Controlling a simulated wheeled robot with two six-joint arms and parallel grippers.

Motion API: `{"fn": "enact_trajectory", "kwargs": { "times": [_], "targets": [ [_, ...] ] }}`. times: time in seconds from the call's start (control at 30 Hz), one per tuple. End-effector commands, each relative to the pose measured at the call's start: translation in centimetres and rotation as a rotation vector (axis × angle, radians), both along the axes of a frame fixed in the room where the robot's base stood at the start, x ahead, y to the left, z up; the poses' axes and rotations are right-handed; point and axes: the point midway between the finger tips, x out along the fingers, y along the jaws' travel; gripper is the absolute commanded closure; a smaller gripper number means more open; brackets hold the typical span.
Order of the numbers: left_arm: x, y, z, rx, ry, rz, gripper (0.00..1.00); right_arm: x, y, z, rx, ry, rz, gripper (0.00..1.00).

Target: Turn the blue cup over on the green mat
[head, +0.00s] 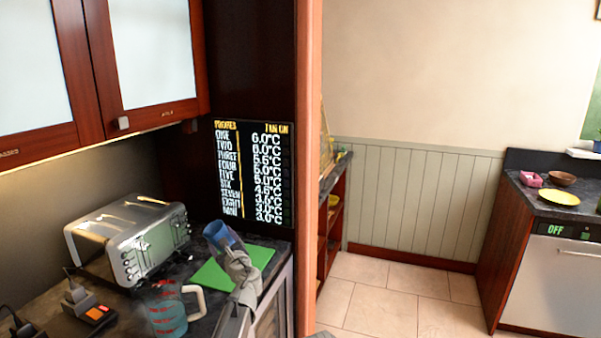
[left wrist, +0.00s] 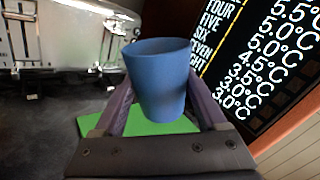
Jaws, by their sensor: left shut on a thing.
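The blue cup (head: 221,237) is held tilted above the green mat in the head view. My left gripper (head: 232,256) is shut on it. In the left wrist view the cup (left wrist: 160,80) sits between the two fingers of my left gripper (left wrist: 165,112), with its rim toward the top of the picture. The green mat (head: 257,255) lies on the dark counter; part of it is hidden by my gripper. It also shows behind the fingers in the left wrist view (left wrist: 92,126). My right gripper is in neither view.
A silver toaster (head: 130,238) stands left of the mat. A clear measuring jug with red marks (head: 167,312) stands at the front, near the mat. A dark display panel (head: 253,172) is behind the mat.

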Motion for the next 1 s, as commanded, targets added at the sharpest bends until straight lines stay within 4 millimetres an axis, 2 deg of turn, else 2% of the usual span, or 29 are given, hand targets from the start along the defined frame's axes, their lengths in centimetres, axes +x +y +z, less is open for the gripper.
{"fn": "enact_trajectory", "kwargs": {
  "times": [0.43, 0.8, 1.0],
  "targets": [
    [0.00, 0.00, 0.00, -0.073, -0.044, 0.000, 0.83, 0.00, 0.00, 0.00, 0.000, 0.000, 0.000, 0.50],
    [0.00, 0.00, 0.00, -0.444, -0.269, 0.000, 0.83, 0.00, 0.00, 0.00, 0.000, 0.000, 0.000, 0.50],
    [0.00, 0.00, 0.00, -0.504, -0.305, 0.000, 0.83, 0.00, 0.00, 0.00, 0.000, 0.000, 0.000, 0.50]
  ]
}}
